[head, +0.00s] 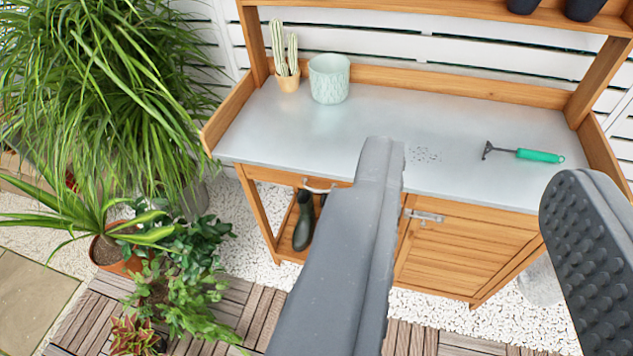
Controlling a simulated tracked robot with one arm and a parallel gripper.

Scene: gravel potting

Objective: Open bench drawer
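The wooden potting bench has a grey metal top (290,135). Its drawer (272,176) sits under the top on the left side and appears shut. A pale metal handle (319,189) is on the drawer's front. My gripper (475,165) is open, with its two dark grey fingers wide apart and nothing between them. The left finger crosses the picture in front of the bench and hides the right end of the drawer.
A cabinet door (460,250) with a metal latch is right of the drawer. Dark boots (304,222) stand below the drawer. A mint pot (329,78), a potted cactus (287,82), and a green-handled tool (538,155) are on top. Plants (185,275) crowd the left.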

